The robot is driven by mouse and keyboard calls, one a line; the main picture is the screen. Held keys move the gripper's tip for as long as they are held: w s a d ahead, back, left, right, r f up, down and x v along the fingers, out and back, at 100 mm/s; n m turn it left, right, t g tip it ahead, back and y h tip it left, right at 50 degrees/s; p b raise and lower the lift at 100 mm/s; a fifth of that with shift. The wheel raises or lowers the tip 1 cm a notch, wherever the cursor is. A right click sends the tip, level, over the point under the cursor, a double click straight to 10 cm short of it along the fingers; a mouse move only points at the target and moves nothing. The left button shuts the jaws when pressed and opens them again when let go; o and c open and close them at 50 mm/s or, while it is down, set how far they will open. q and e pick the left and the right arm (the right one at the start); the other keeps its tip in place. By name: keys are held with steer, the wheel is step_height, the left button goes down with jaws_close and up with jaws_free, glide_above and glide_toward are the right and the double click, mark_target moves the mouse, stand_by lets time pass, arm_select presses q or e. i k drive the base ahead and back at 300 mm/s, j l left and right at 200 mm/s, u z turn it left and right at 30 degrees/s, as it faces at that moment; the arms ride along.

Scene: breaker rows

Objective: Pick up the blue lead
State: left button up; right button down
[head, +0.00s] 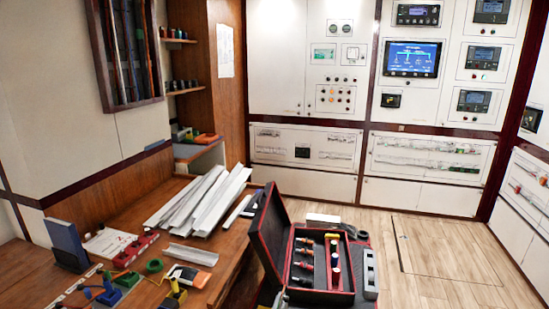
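I cannot tell for certain which item is the blue lead. A small blue piece (108,295) with an upright stem lies at the front left of the wooden bench (222,257), close to other coloured pieces. Long blue and orange strands also hang in the dark-framed wall rack (125,50) at the upper left; they are too small to identify. Neither of my grippers shows in the head view.
Red pieces (125,258), a green ring (154,266) and a blue upright holder (66,244) crowd the bench. Pale metal channels (200,200) lie at its back. Wooden floor (440,262) is clear at right.

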mark_target(108, 287)
steer(key=u, duration=1.25)
